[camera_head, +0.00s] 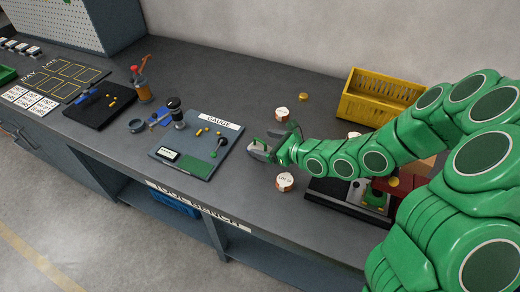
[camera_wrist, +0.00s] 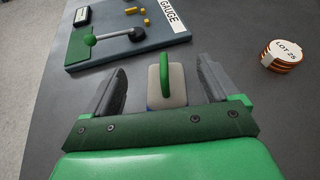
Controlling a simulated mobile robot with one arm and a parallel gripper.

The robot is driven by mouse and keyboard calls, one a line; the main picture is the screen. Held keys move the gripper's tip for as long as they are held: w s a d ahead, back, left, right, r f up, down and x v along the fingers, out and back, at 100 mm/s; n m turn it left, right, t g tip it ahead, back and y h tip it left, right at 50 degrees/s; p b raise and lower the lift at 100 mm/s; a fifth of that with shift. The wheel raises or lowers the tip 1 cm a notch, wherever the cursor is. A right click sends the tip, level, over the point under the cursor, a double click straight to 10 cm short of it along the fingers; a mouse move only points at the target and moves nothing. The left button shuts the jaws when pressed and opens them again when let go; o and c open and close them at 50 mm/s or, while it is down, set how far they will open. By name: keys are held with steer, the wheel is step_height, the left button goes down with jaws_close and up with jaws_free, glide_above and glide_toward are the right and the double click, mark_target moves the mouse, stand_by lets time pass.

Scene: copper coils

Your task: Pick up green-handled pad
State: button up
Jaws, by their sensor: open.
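The green-handled pad shows in the wrist view as a pale block with an upright green loop handle (camera_wrist: 166,72). It sits on the dark grey bench between my gripper's two grey fingers. My gripper (camera_wrist: 162,74) is open, with one finger on each side of the pad and a visible gap to both. In the head view my gripper (camera_head: 261,149) is low over the bench, right of the gauge board; the pad is mostly hidden there by the gripper. The pad's lower part is hidden by my gripper body in the wrist view.
The gauge board (camera_head: 180,165) lies left of my gripper. A coil stack (camera_wrist: 284,56) labelled LOT 25 stands to the right in the wrist view. Another labelled coil (camera_head: 284,182) stands near the bench front. A yellow crate (camera_head: 362,107) stands at the back right.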

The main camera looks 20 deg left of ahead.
mark_target(257, 146)
steer(key=f, duration=0.1)
steer(key=f+m, duration=0.1)
steer(key=shift+w+f, duration=0.2)
steer(key=shift+f, duration=0.1)
steer(key=shift+x, duration=1.85)
steer(key=shift+w+a+f, duration=0.2)
steer(key=shift+a+f, duration=0.05)
steer(key=shift+a, duration=0.2)
steer(key=shift+c, duration=0.4)
steer(key=c, duration=1)
steer(key=shift+r, duration=0.1)
steer(key=shift+c, duration=0.2)
